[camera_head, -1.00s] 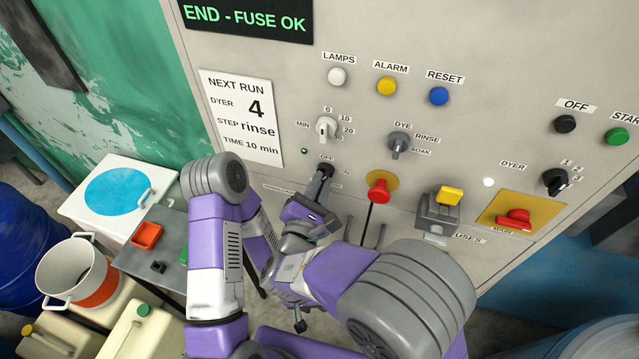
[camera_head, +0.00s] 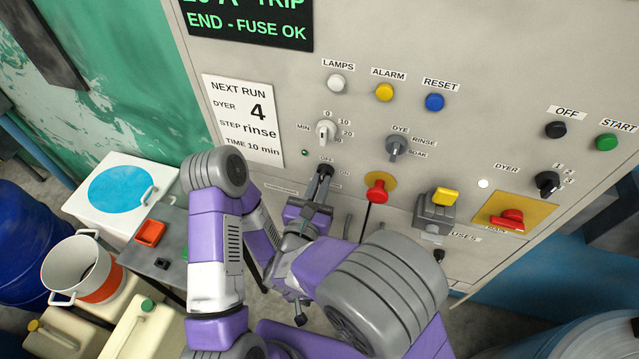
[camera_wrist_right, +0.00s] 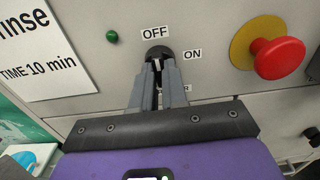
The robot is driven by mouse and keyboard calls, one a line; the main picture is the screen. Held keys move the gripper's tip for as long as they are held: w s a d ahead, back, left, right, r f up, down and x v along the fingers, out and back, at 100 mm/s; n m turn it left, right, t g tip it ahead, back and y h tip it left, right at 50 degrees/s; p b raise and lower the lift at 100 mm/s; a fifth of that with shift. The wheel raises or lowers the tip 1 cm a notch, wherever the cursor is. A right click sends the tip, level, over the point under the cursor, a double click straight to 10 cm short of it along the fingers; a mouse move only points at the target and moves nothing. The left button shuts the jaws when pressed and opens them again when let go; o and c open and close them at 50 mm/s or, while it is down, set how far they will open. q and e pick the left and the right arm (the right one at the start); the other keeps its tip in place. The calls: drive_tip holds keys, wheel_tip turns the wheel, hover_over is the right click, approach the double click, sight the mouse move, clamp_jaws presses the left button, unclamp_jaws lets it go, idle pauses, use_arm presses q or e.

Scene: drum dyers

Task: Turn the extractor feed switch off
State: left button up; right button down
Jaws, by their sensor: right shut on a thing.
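The extractor feed switch is a small dark rotary knob (camera_wrist_right: 158,52) on the grey panel. The OFF label (camera_wrist_right: 155,33) stands above it and the ON label (camera_wrist_right: 193,57) to its right. My right gripper (camera_wrist_right: 158,78) is shut on the knob, its two fingers on either side of it. The fingers mostly hide the knob, so its pointer is hard to read; the fingers line up roughly with OFF. In the head view the right gripper (camera_head: 323,180) reaches up to the panel below the timer dial.
A red mushroom button (camera_head: 376,190) sits close right of the switch. The grey selector (camera_head: 396,147), timer dial (camera_head: 326,131), yellow-handled fuse unit (camera_head: 436,210) and red main switch (camera_head: 507,218) are nearby.

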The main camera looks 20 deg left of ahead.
idle(0.3)
drive_tip(key=c, duration=1.2)
unclamp_jaws()
drive_tip(key=shift+o, duration=0.2)
drive_tip(key=shift+s, duration=0.1)
